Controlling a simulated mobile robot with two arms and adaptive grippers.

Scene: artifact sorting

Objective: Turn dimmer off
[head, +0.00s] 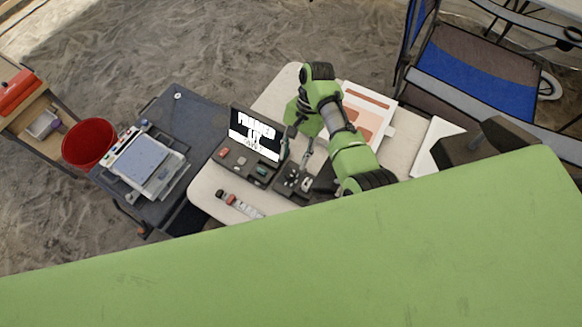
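My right arm reaches over the pale table (207,190), and its gripper (299,152) hangs above a dark tray (286,187) holding several small items. The fingers point down toward the tray; they are small and partly merged with the dark things behind, so their opening is unclear. A lit screen (255,134) with white lettering stands left of the gripper, behind a dark panel (240,161) with small red and green items. I cannot tell which of these small items is the dimmer. My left gripper is not in view.
A dark cart (178,112) with a white device (147,163) stands left of the table, beside a red bucket (89,143). A striped strip (238,205) lies on the table's front left. A blue chair (478,68) is at upper right. A large green surface blocks the lower view.

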